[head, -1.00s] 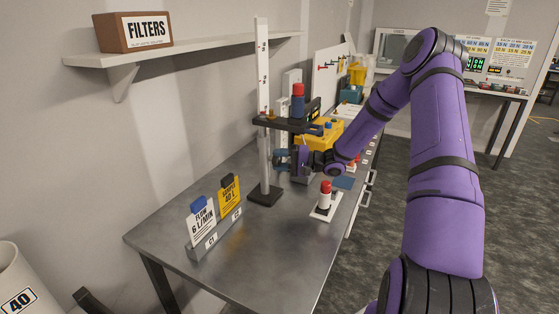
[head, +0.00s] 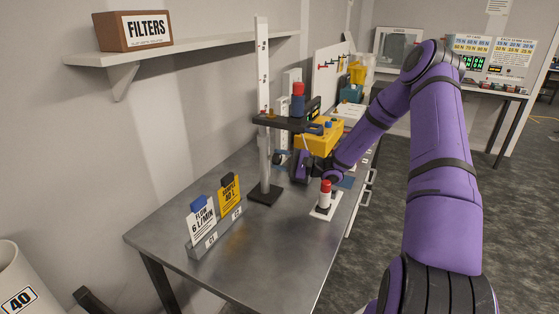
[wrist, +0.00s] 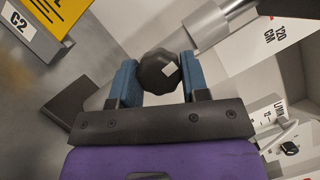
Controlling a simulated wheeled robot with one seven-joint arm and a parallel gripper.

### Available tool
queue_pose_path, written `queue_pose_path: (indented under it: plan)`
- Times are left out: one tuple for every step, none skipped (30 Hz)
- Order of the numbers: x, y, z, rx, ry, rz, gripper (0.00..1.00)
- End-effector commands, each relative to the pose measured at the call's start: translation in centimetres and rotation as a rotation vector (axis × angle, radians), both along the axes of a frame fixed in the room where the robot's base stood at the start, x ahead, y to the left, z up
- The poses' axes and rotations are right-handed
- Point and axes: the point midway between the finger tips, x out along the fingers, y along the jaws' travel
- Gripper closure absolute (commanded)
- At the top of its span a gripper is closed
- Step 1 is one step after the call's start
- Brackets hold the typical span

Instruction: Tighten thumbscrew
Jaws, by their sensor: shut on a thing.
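In the head view my gripper (head: 286,158) is low behind the stand's upright, below the black bracket. A tall white upright (head: 262,65) stands on a black base (head: 264,195).
Two cards, white (head: 202,219) and yellow (head: 230,195), stand in a grey holder at the bench's near left. A yellow device (head: 319,138) sits behind my gripper.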

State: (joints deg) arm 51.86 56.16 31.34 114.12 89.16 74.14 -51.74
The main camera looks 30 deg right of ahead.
Motion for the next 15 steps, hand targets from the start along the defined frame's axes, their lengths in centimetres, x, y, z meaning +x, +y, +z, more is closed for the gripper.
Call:
queue_pose_path:
  plan:
    - [-0.06,-0.02,-0.12,-0.001,0.003,0.0,0.82]
    - [-0.06,-0.02,-0.12,-0.001,0.003,-0.001,0.82]
    - [-0.06,-0.02,-0.12,-0.001,0.002,-0.001,0.82]
    - [-0.06,-0.02,-0.12,-0.001,0.002,-0.001,0.82]
    - [-0.06,-0.02,-0.12,-0.001,0.002,-0.001,0.82]
    - [-0.06,-0.02,-0.12,-0.001,0.002,-0.001,0.82]
    - [-0.06,-0.02,-0.12,-0.001,0.002,-0.001,0.54]
    - [-0.06,-0.02,-0.12,-0.002,0.003,0.0,0.47]
    - [-0.06,-0.02,-0.11,-0.001,0.002,-0.001,0.38]
    - [-0.05,-0.01,-0.1,-0.002,0.001,0.0,0.33]
    - [-0.04,-0.01,-0.09,-0.002,0.001,0.0,0.33]
    - [-0.04,-0.01,-0.08,-0.002,0.001,0.0,0.33]
    - [-0.03,-0.01,-0.07,-0.002,0.001,0.0,0.33]
    - [-0.03,-0.01,-0.06,-0.002,0.001,0.0,0.33]
    - [-0.02,-0.01,-0.06,-0.002,0.001,0.0,0.33]
